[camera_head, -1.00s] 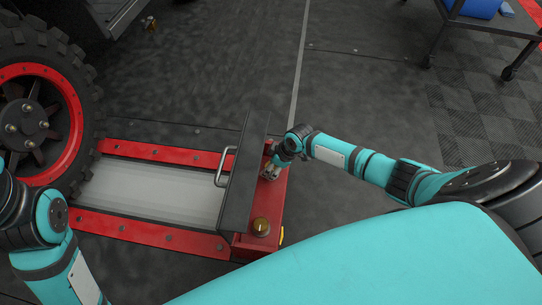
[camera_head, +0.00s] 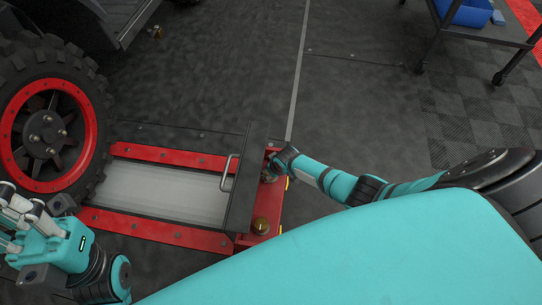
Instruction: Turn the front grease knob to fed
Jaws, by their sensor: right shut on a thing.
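The red end housing (camera_head: 274,203) of the roller unit carries a brass knob (camera_head: 261,226) at its near end, standing clear of both grippers. My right gripper (camera_head: 268,174) is at the far end of this housing. It is shut on a small knob there, which is mostly hidden by the gripper and wrist, so its pointer and setting cannot be read. My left gripper (camera_head: 14,222) is at the left edge, beside the wheel and away from the knobs. Its fingers are partly cut off and their opening is unclear.
A dark upright cover (camera_head: 243,190) with a metal handle (camera_head: 228,172) stands just left of the knobs. A large tyre (camera_head: 88,115) with a red rim is at the left. A cart with a blue bin (camera_head: 468,12) stands far right. The floor behind the unit is clear.

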